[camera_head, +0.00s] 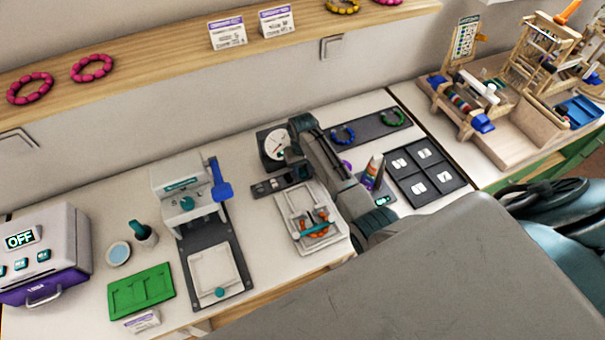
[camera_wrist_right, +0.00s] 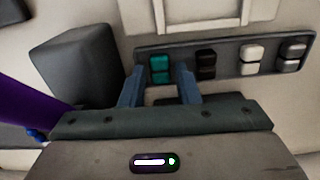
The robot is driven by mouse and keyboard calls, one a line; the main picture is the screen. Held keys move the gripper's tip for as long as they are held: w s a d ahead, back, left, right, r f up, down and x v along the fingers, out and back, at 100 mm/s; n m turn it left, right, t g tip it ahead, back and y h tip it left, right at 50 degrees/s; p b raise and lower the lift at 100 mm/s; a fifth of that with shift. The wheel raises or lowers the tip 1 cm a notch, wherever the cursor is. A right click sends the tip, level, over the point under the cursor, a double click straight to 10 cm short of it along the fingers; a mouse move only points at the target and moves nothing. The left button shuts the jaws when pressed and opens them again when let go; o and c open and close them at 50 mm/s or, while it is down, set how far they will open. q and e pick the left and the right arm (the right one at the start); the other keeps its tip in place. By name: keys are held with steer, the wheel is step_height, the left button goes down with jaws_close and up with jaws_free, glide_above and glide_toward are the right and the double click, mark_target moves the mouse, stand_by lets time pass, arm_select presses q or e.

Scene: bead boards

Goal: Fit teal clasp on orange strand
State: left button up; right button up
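The clasp tray (camera_wrist_right: 228,65) is a dark strip holding pairs of clasps. The teal clasp (camera_wrist_right: 159,68) is at its left end in the right wrist view. My right gripper (camera_wrist_right: 158,80) is open, with its two blue-grey fingers on either side of the teal clasp's end of the tray. I cannot tell whether they touch it. In the head view the right gripper (camera_head: 291,168) is over the tray (camera_head: 268,187), and its fingertips are hard to make out. The orange strand (camera_head: 299,222) lies curved on a white board (camera_head: 290,202) just in front, with a teal bar across it. My left gripper is not in view.
A scale with a dial (camera_head: 276,145) stands behind the tray. A press with a blue lever (camera_head: 187,190) is to the left, and a green tray (camera_head: 141,291) lies farther left. A dark numbered tray (camera_head: 427,175) is on the right.

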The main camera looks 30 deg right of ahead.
steer(key=shift+c, duration=0.2)
jaws_close()
steer(key=shift+r+p, duration=0.95)
steer(key=shift+r, duration=2.5)
